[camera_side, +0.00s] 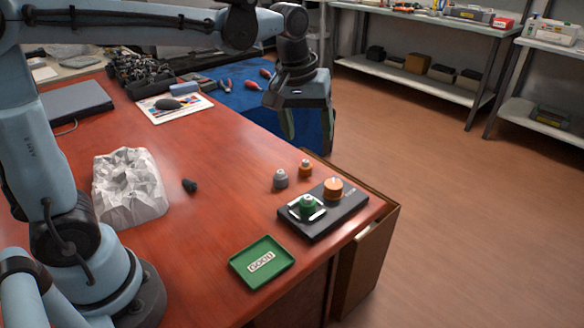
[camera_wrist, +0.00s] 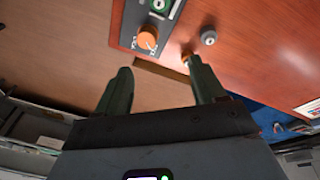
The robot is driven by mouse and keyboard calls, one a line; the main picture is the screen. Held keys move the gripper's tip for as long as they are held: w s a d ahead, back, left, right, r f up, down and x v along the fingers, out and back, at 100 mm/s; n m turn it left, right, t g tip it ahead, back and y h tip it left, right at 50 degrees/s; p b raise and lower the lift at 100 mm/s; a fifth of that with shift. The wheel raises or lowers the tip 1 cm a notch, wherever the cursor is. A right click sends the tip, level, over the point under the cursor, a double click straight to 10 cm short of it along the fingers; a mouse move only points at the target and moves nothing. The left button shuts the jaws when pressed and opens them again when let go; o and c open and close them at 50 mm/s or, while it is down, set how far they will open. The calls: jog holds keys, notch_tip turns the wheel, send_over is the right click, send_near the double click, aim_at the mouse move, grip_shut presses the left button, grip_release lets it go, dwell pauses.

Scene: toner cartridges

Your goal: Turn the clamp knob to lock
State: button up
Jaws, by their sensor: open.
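The orange clamp knob (camera_side: 333,188) stands on the right part of a black fixture (camera_side: 322,224) at the table's right edge. In the wrist view the knob (camera_wrist: 148,38) is beyond my fingertips, with small markings around it. A green cartridge (camera_side: 307,204) sits upright in a silver holder on the fixture, left of the knob. My gripper (camera_side: 308,140) is open and empty, pointing down, above and behind the fixture and well apart from the knob. Both fingers show in the wrist view (camera_wrist: 159,68) with nothing between them.
A grey cartridge (camera_side: 280,179) and a small orange one (camera_side: 305,168) stand behind the fixture. A green tray (camera_side: 262,263) lies in front. The middle of the red table is clear.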

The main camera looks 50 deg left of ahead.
aim_at(333, 183)
jog(key=w+d+f+n+g, duration=0.2)
jog(key=w+f+n+g, duration=0.15)
jog(key=w, duration=0.35)
jog(key=shift+t, duration=0.45)
jog(key=f, duration=1.2)
jog(key=shift+s+d, duration=0.15)
jog(key=shift+s, duration=0.05)
jog(key=c, duration=1.1)
jog(key=shift+o, duration=0.2)
